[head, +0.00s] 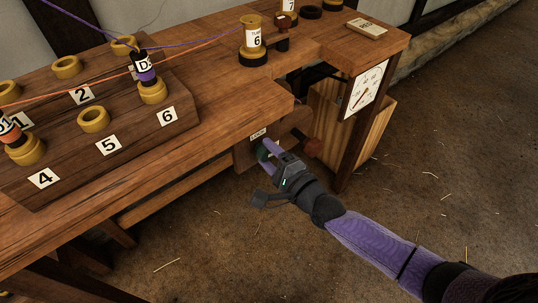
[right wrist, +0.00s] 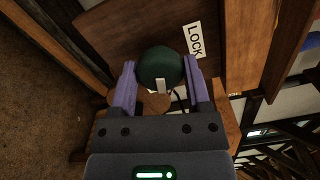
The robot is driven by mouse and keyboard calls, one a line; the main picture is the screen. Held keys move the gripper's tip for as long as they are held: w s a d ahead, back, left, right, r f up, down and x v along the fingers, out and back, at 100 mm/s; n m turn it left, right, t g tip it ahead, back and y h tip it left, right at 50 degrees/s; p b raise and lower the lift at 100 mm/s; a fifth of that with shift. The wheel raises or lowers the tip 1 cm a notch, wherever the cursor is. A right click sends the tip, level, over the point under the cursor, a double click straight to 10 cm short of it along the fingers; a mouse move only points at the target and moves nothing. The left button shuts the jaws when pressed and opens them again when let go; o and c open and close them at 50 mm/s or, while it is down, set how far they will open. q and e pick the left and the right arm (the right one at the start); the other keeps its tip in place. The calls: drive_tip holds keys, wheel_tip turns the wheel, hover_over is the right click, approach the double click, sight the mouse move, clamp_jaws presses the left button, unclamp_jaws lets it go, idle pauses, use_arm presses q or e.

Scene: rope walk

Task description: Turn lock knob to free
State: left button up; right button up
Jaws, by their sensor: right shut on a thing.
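The lock knob (right wrist: 158,66) is dark green and round, with a white mark on its near edge, in the right wrist view. A white LOCK label (right wrist: 194,38) is beside it on the wooden panel. In the head view the knob (head: 262,152) shows partly behind the fingers, below the bench edge. My right gripper (head: 270,157) has its purple fingers on both sides of the knob and is shut on it; its fingers also show in the right wrist view (right wrist: 159,85). Which setting the knob points to, I cannot tell. My left gripper is out of view.
A wooden bin (head: 335,120) and a dial (head: 366,90) are at the bench's right end. Bobbins in numbered holders stand on a stepped block (head: 120,125). The floor at right is mostly clear.

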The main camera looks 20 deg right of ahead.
drive_tip(key=shift+f+m, duration=0.1)
drive_tip(key=shift+m, duration=0.5)
drive_tip(key=o, duration=1.3)
drive_tip(key=shift+c, duration=0.2)
drive_tip(key=shift+s+d, duration=0.1)
drive_tip(key=shift+s, duration=0.15)
drive_tip(key=p+v, duration=0.2)
drive_tip(key=v, duration=0.7)
drive_tip(key=shift+s, duration=0.2)
